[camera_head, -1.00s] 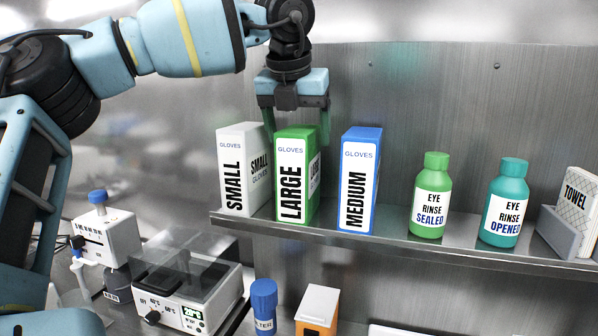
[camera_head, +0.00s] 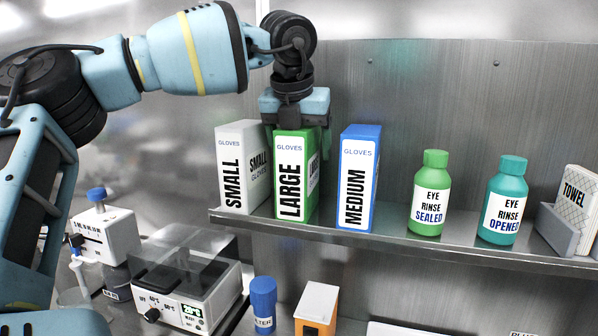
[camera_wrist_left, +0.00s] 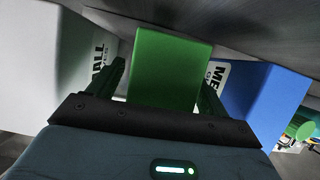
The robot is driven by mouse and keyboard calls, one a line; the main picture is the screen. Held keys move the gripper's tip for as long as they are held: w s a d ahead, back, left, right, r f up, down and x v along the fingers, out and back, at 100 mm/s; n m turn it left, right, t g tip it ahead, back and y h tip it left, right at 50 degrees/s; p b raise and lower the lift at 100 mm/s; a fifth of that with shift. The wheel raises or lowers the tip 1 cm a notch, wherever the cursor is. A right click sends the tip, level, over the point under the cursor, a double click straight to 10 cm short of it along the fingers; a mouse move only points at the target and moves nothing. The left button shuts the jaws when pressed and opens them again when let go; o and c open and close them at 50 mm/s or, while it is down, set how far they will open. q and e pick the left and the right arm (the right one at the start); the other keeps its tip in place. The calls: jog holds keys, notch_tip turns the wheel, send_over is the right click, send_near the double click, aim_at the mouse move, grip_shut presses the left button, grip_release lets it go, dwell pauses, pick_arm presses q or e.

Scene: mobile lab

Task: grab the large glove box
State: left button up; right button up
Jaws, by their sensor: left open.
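The large glove box (camera_head: 292,180) is green with a white label reading LARGE. It stands upright on the steel shelf in the head view, between the white small box and the blue medium box. My left gripper (camera_head: 296,130) is directly above it, pointing down, with its fingers lowered around the box's upper part. In the left wrist view the green box top (camera_wrist_left: 168,65) lies between the two open fingers (camera_wrist_left: 160,90), one on each side. Whether either finger touches the box cannot be told. My right gripper is not in view.
The white small glove box (camera_head: 240,170) stands close on the left and the blue medium box (camera_head: 358,180) on the right. Two eye rinse bottles (camera_head: 430,195) (camera_head: 503,200) and a towel box (camera_head: 578,205) stand further right on the shelf (camera_head: 400,240). Lab devices stand below.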

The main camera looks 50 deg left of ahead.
pick_arm(q)
jog(key=shift+f, duration=0.1)
jog(key=shift+c, duration=0.5)
jog(key=c, duration=1.2)
